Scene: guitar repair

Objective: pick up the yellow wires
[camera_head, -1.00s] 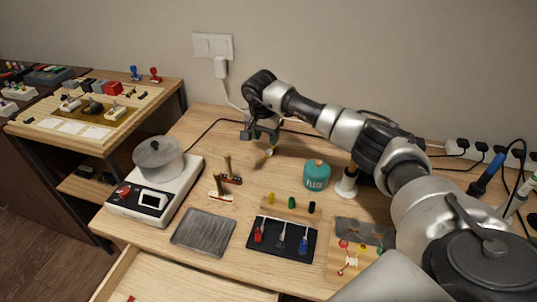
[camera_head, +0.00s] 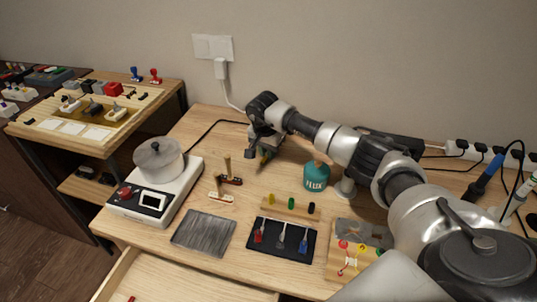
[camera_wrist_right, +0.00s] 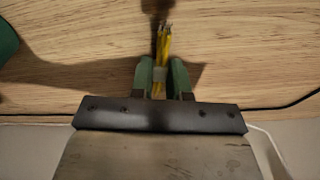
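The yellow wires (camera_wrist_right: 163,50) are a thin bundle with a grey band around it. In the right wrist view they lie between the two green fingertips of my right gripper (camera_wrist_right: 162,78). The fingers stand on both sides of the bundle, and a narrow gap seems to show at its right side. In the head view my right gripper (camera_head: 263,152) is low over the back of the workbench, its fingers apart. The bundle is mostly hidden there by the gripper. My left gripper is not in view.
A teal flux pot (camera_head: 316,177) stands right of the gripper. Small stands (camera_head: 222,188) are at its left front, and a scale with a pot (camera_head: 158,180) is farther left. A black tool mat (camera_head: 282,240) lies in front. The wall is close behind.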

